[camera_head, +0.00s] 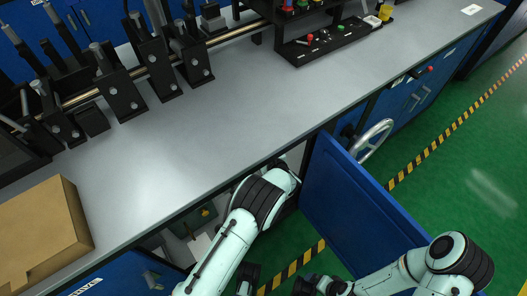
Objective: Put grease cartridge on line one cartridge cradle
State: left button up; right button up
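I cannot make out a grease cartridge in this view, nor tell which fixture is the line one cartridge cradle. My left arm rises from the bottom edge and bends at the bench's front edge, beside the open cabinet under it; I do not see its gripper clearly. My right arm comes in from the lower right and reaches left, below the open blue door (352,205). My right gripper (304,287) is dark and partly cut off by the bottom edge, so its opening cannot be told.
The grey bench (215,125) is bare in the middle. Black roller brackets (156,72) stand at the back left, a cardboard box (42,232) at the lower left. A black rack (325,42) with small coloured parts is at the back. A handwheel (373,140) juts out behind the door.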

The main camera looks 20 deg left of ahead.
pick_arm(q)
jog(key=shift+r, duration=0.1)
jog(key=shift+f, duration=0.2)
jog(key=o, duration=1.2)
pick_arm(e)
jog(key=shift+w+d+f, duration=0.1)
jog(key=shift+w+f, duration=0.05)
jog(key=shift+w, duration=0.05)
pick_arm(q)
jog(key=shift+r, duration=0.1)
jog(key=shift+r, duration=0.2)
jog(key=p+v, duration=0.2)
jog(key=v, duration=1)
jog(key=shift+f, duration=0.15)
pick_arm(e)
jog(key=shift+g, duration=0.5)
jog(key=s+r, duration=0.1)
jog(key=s+a, duration=0.1)
jog(key=s+r, duration=0.1)
jog(key=shift+s+a+r, duration=0.15)
jog(key=shift+a+r, duration=0.1)
jog(key=shift+r, duration=0.05)
